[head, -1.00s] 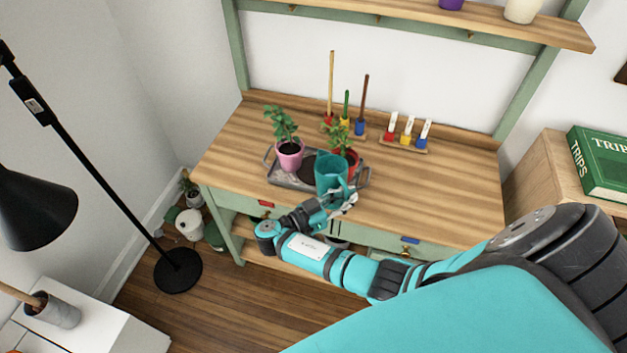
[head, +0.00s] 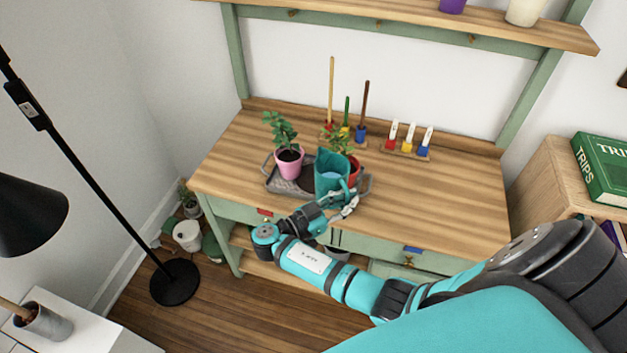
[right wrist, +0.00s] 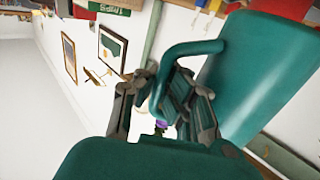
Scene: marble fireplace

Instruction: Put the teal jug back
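The teal jug (head: 331,178) stands upright at the front right part of the grey tray (head: 283,186), or just above it; I cannot tell which. Its handle faces the front right, and water shows inside. My right gripper (head: 343,207) is at the handle side of the jug. In the right wrist view the right gripper (right wrist: 160,100) has its fingers closed on either side of the handle of the jug (right wrist: 262,75). The jug hides part of the tray and of the red pot behind it. My left gripper is not in view.
A pink pot with a plant (head: 289,163) stands on the tray left of the jug. A red pot with a plant (head: 354,170) is close behind the jug. Small tools in coloured holders (head: 360,132) stand at the back. The tabletop (head: 440,195) is clear to the right.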

